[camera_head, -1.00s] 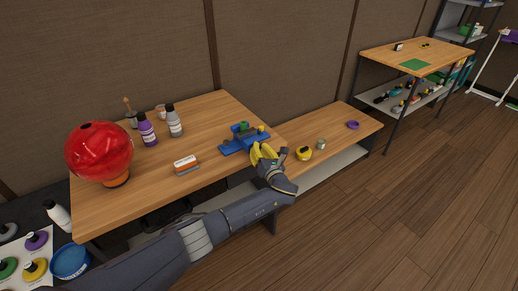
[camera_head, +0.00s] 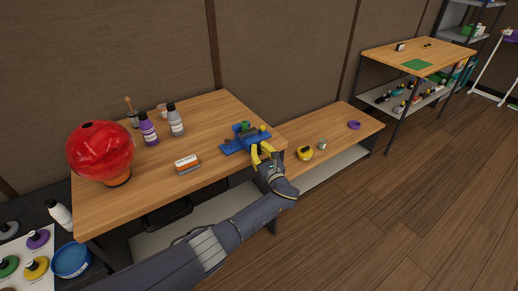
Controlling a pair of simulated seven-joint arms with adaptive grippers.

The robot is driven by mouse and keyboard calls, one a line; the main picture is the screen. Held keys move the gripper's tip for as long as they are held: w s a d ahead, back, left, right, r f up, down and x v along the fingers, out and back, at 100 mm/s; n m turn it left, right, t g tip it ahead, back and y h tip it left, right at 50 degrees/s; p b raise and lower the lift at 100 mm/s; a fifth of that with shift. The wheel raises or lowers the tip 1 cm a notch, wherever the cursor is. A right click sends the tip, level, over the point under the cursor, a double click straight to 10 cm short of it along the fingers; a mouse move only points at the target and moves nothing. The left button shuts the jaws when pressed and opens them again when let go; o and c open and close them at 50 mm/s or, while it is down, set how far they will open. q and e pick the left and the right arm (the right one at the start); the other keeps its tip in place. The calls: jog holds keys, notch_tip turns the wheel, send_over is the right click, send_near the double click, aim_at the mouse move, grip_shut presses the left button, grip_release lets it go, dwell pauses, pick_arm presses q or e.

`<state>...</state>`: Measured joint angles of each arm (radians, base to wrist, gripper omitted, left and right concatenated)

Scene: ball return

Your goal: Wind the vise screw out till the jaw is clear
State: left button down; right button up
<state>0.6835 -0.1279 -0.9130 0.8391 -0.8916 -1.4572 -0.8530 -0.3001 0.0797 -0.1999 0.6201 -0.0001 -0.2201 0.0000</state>
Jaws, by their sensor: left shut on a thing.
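The blue vise (camera_head: 240,146) sits on the right end of the wooden workbench, near its front edge. A dark part and a small green piece (camera_head: 241,126) show at its top. My left gripper (camera_head: 261,151) is at the vise's front end, its yellow fingers shut on the vise screw handle. The fingers and wrist hide most of the handle and screw, and the jaw gap is too small to make out. My right gripper is not in view.
A red ball (camera_head: 101,150) stands on the left of the workbench (camera_head: 135,205), with a purple bottle (camera_head: 148,129), a grey bottle (camera_head: 175,120) and an orange-and-white block (camera_head: 187,163). A lower bench (camera_head: 340,135) to the right holds a yellow tape measure (camera_head: 305,153).

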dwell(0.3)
pick_arm(q)
jog(key=c, duration=1.6)
grip_release()
jog(key=shift+c, duration=0.2)
jog(key=v, duration=1.2)
